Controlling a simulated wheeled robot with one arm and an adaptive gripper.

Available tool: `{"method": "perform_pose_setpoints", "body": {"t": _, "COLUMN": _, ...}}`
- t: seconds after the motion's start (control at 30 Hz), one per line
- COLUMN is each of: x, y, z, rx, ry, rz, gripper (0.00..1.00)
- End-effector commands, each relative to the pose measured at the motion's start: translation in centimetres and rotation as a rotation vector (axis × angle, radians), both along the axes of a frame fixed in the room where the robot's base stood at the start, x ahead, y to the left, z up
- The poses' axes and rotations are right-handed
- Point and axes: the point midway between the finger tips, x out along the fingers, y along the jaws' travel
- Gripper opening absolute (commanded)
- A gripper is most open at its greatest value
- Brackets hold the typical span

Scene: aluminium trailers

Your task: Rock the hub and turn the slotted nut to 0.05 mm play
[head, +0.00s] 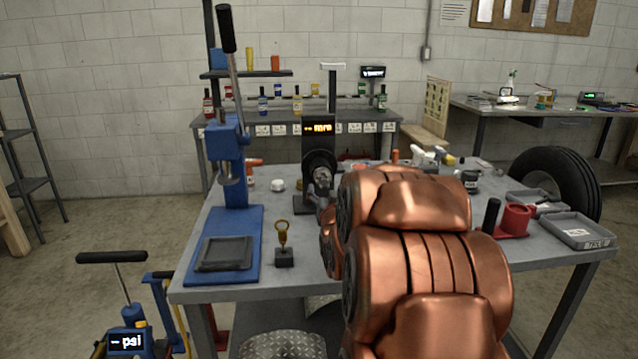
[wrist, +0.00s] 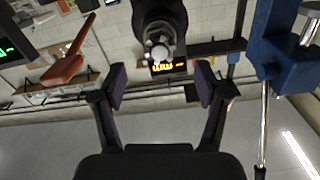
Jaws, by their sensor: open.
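The hub (head: 320,164) is a black round drum on a dark stand at the middle of the table in the head view. In the wrist view the hub (wrist: 158,14) is at top centre, with a pale metal spindle end (wrist: 159,50) facing me. I cannot make out the nut's slots. My gripper (wrist: 160,86) is open and empty, its two dark fingers spread below the spindle end in the picture, apart from it. In the head view my copper arm hides much of the gripper and the table behind. An orange-lit display (head: 318,128) is on the post above the hub; its reading is unclear.
A blue lever press (head: 228,150) stands left of the hub; it also shows at right in the wrist view (wrist: 285,55). A small brass-coloured piece on a stand (head: 283,238) is at the table's front. A red holder (head: 516,219) and grey tray (head: 577,231) are at right.

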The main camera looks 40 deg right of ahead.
Motion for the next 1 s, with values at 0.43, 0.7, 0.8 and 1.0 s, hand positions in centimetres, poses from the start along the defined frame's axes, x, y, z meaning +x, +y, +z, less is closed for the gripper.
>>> {"method": "perform_pose_setpoints", "body": {"t": 0.43, "x": 2.8, "y": -2.0, "z": 0.1, "rx": -0.001, "ry": -0.001, "rz": 0.001, "gripper": 0.73}}
{"method": "perform_pose_setpoints", "body": {"t": 0.7, "x": 5.3, "y": -3.8, "z": 0.2, "rx": -0.001, "ry": -0.002, "rz": 0.003, "gripper": 0.73}}
{"method": "perform_pose_setpoints", "body": {"t": 0.8, "x": 5.9, "y": -4.2, "z": 0.0, "rx": 0.0, "ry": 0.001, "rz": 0.002, "gripper": 0.73}}
{"method": "perform_pose_setpoints", "body": {"t": 1.0, "x": 6.2, "y": -4.5, "z": -0.1, "rx": 0.003, "ry": 0.002, "rz": 0.003, "gripper": 0.73}}
